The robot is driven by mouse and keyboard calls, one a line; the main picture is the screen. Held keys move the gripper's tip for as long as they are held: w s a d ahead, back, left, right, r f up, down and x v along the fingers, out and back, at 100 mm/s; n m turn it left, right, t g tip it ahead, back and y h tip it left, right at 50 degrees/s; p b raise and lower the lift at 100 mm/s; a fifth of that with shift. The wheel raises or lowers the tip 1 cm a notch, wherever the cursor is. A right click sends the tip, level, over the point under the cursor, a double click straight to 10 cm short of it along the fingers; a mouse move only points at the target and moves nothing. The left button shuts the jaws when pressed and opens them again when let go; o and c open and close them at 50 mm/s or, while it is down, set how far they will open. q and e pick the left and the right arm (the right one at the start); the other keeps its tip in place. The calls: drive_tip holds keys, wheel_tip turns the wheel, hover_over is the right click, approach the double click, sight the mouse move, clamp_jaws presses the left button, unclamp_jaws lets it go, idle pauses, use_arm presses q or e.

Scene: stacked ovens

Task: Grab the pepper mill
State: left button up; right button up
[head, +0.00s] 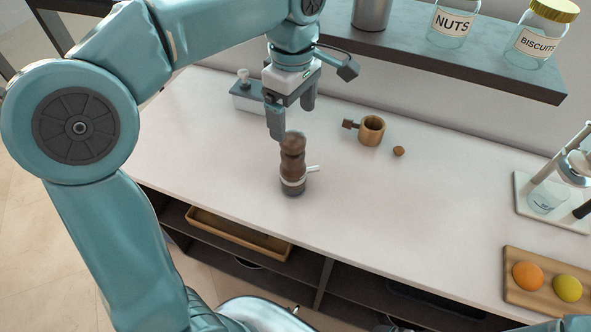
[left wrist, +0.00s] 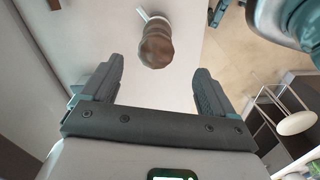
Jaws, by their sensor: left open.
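The pepper mill (head: 292,165) is dark brown wood with a pale band and a small white handle near its base. It stands upright on the white counter. My left gripper (head: 291,118) is open and empty, just above and behind the mill in the head view. In the left wrist view the mill (left wrist: 156,45) shows beyond the open fingertips of the gripper (left wrist: 160,85), roughly midway across the gap and apart from both fingers. My right gripper is not clearly in view.
A grey box (head: 246,97) sits behind. A shelf (head: 440,58) with jars overhangs the back. A wooden board (head: 517,290) with fruit lies front right.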

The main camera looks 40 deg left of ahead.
sight(292, 139)
use_arm(q)
drive_tip(key=f, duration=0.6)
drive_tip(key=shift+w+a+f, duration=0.1)
drive_tip(key=shift+w+a, duration=0.1)
drive_tip(key=shift+w, duration=0.05)
drive_tip(key=shift+s+d+f, duration=0.15)
drive_tip(key=shift+s+f, duration=0.15)
drive_tip(key=shift+f, duration=0.1)
drive_tip(key=shift+w+f, duration=0.2)
drive_tip(key=shift+f, duration=1.15)
drive_tip(key=shift+w+f, duration=0.15)
drive_tip(key=shift+f, duration=1.15)
clamp_jaws()
